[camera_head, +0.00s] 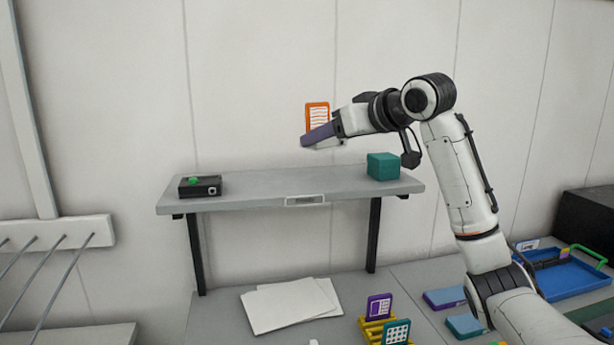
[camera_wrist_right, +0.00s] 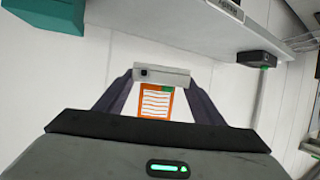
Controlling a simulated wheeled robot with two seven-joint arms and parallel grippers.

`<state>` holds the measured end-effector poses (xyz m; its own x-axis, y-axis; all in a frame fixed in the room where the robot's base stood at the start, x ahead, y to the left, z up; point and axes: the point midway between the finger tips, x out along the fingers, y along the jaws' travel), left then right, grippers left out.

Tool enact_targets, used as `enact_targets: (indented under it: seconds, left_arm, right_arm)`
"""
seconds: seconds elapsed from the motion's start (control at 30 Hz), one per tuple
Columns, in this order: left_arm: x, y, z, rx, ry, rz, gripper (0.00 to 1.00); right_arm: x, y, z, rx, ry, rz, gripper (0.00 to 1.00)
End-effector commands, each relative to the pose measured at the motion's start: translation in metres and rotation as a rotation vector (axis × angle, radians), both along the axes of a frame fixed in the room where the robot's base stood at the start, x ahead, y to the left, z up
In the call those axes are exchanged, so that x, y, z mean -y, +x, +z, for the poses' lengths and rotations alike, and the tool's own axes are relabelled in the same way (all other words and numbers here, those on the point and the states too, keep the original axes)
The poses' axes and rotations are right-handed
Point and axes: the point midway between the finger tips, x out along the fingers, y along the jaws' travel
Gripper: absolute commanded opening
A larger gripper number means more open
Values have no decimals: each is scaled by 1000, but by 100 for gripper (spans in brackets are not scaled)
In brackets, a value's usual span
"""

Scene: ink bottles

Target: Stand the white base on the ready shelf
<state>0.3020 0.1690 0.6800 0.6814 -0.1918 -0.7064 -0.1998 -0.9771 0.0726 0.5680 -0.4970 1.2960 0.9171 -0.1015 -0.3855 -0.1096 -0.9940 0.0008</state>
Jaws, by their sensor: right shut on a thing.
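My right gripper (camera_head: 322,138) is shut on the white base (camera_wrist_right: 162,75), a pale bar between its purple-grey fingertips in the right wrist view. The fingers hide much of the base in the head view. An orange-edged card (camera_head: 317,116) with white lined content rises upright above the fingers; it also shows in the right wrist view (camera_wrist_right: 155,101), next to the base. The grey wall shelf (camera_head: 255,184) has a small front label (camera_head: 305,200), too small to read. The gripper and base are above the shelf's middle, apart from its top. My left gripper is not in view.
A black box (camera_head: 200,187) with a green top piece sits at the shelf's left end, a teal cube (camera_head: 383,166) at its right. The shelf between them is clear. Below are white papers (camera_head: 291,305), a yellow card holder (camera_head: 376,330) and a blue tray (camera_head: 570,281).

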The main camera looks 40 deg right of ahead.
Motion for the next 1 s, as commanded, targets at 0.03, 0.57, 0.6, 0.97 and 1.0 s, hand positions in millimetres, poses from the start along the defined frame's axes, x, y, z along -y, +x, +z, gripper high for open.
enact_targets:
  seconds: [0.03,0.57,0.6,0.97,1.0]
  left_arm:
    - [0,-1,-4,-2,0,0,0]
    - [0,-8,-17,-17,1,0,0]
    - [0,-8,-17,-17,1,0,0]
    - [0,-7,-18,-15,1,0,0]
    - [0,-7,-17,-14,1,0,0]
  right_arm:
    - [0,0,-13,-2,1,1,38]
    - [-1,0,-74,1,2,1,38]
    - [-1,0,-75,2,0,1,38]
    - [0,0,-79,3,0,0,38]
    - [0,0,-78,2,0,0,67]
